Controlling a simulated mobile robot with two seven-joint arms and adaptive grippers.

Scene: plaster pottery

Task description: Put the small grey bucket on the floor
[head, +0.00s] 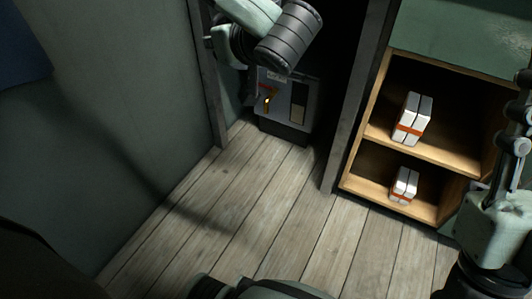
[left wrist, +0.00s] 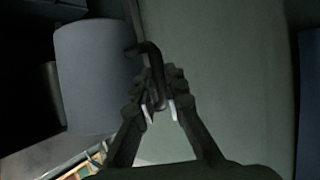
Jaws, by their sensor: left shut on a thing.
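In the left wrist view, the small grey bucket (left wrist: 95,80) is a smooth blue-grey rounded body at the left. A dark bent handle (left wrist: 150,52) runs from its side down between my fingers. My left gripper (left wrist: 160,105) is shut on this handle, and the bucket hangs beside the fingers. In the head view, my left arm shows at the top centre, but its fingers and the bucket cannot be made out. The wooden plank floor (head: 235,200) lies clear below.
A grey box-shaped machine (head: 290,105) with an orange lever stands in the dark doorway. A wooden shelf unit (head: 455,155) at the right holds white packages (head: 412,118) with orange bands. A plain wall (head: 120,100) bounds the left. The middle floor is free.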

